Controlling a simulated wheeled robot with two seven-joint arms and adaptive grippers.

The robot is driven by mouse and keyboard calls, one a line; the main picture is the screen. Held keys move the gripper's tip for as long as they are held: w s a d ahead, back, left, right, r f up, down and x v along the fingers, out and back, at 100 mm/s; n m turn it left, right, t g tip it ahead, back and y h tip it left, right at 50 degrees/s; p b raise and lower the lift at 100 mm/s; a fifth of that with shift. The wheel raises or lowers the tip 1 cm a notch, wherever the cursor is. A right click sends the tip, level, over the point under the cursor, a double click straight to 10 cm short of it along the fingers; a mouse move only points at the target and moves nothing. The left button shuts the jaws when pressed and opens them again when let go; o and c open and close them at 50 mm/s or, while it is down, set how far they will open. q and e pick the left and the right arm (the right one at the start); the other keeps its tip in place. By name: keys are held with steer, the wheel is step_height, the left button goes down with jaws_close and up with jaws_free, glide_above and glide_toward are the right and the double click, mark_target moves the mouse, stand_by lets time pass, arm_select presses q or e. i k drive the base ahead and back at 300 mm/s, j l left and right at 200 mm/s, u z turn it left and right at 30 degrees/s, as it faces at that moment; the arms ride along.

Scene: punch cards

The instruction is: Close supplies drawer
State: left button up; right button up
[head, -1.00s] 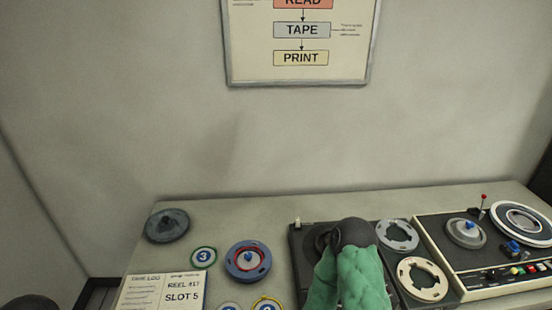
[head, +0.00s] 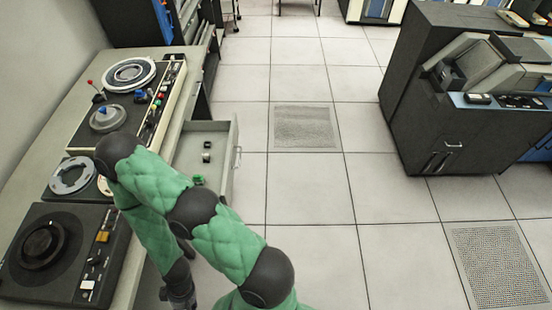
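An open grey drawer (head: 226,180) juts out from the right side of the desk in the head view. Its handle (head: 238,157) is on the front panel, facing right. Small dark items and a green one lie inside. My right arm, green with black joints, crosses in front of the drawer's near part and bends down at the elbow. My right gripper (head: 179,300) shows only as a dark shape at the bottom edge, nearer to me than the drawer; its fingers cannot be made out. My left gripper is out of view.
The desk holds a tape machine (head: 125,95) and a dark reel deck (head: 55,250) at left. A large dark card machine (head: 440,110) stands at right. The tiled floor between is clear, with a vent grille (head: 307,127).

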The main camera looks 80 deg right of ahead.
mark_target(220, 139)
steer(key=z, duration=2)
steer(key=i+l+u, duration=0.2)
steer(key=u, duration=0.15)
steer(key=i+l+u, duration=0.15)
steer(key=l+u, duration=0.2)
steer(key=i+l+u, duration=0.1)
steer(key=l+u, duration=0.25)
